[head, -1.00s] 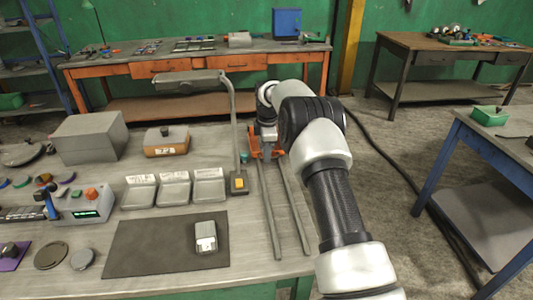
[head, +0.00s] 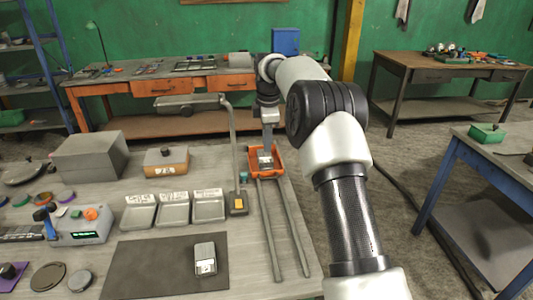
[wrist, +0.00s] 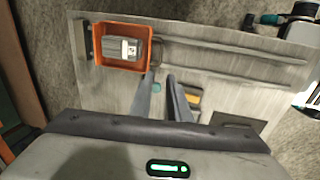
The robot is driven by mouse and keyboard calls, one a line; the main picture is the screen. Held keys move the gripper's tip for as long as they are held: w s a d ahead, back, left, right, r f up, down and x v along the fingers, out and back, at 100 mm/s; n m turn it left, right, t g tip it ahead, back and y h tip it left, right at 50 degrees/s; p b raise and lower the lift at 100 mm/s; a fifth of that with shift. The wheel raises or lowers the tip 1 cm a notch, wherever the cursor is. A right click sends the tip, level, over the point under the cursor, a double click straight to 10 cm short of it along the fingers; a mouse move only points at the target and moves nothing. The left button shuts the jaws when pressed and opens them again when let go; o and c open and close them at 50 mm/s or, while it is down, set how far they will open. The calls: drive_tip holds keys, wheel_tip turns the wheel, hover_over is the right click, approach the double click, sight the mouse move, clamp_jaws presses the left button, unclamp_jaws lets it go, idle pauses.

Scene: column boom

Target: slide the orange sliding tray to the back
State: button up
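The orange sliding tray (head: 252,172) sits at the far end of two grey rails (head: 269,230) on the workbench. In the wrist view the tray (wrist: 98,62) is at the upper left, with a grey device (wrist: 122,46) inside it. A dark end piece (wrist: 87,42) stands close beside the tray's far wall; I cannot tell if they touch. My gripper (head: 268,148) points down over the tray area. In the wrist view its fingers (wrist: 161,75) show a gap between the tips, with nothing held, just off the tray's near corner. Contact with the tray cannot be told.
A lamp-like post (head: 234,140) with a yellow-marked base stands left of the rails. Three small grey bins (head: 174,208), a dark mat (head: 150,265) and a handheld grey device (head: 205,258) lie further left. The rails in front of the tray are clear.

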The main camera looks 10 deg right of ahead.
drive_tip(key=shift+s+r, duration=0.2)
drive_tip(key=shift+r, duration=0.85)
